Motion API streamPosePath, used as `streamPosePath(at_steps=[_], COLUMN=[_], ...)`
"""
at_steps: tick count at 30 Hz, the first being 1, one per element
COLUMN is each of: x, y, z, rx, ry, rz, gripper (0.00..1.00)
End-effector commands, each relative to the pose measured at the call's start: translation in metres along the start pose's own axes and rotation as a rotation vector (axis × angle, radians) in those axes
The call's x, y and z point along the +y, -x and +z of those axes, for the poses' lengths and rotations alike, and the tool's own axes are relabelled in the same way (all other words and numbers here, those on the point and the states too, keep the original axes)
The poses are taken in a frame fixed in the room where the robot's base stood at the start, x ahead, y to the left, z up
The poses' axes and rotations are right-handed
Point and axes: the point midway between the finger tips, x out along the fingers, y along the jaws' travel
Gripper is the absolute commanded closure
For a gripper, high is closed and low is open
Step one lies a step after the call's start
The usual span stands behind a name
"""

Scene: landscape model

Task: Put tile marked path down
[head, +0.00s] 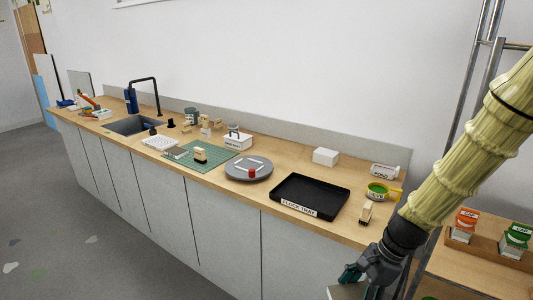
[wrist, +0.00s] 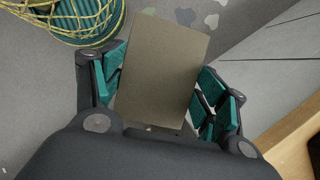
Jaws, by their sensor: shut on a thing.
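My gripper (wrist: 160,95) is shut on a flat, rectangular grey-brown tile (wrist: 163,70), which sits between the teal fingers in the wrist view. No marking shows on the face I see, so I cannot read whether it says path. In the head view my gripper (head: 362,280) is low at the bottom right, in front of the counter and below its top. A pale edge of the tile (head: 345,292) shows there, cut off by the frame. The floor lies beneath the tile in the wrist view.
The wooden counter holds a black flock tray (head: 310,196), grey round turntable (head: 249,169), green cutting mat (head: 213,157) and white box (head: 326,156). A teal round thing with yellow netting (wrist: 80,18) is upper left in the wrist view.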

Motion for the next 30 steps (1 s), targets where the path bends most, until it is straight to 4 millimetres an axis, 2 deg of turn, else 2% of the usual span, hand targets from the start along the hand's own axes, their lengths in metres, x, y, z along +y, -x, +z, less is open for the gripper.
streamPosePath(at_steps=[9,21,30], x=[-0.026,-0.047,-0.051], y=[-0.046,-0.115,-0.139], z=[-0.009,-0.013,-0.013], rx=[0.002,0.001,0.000], ry=[0.482,1.124,1.335], rz=[0.203,0.469,0.553], gripper=[0.51,0.51,0.51])
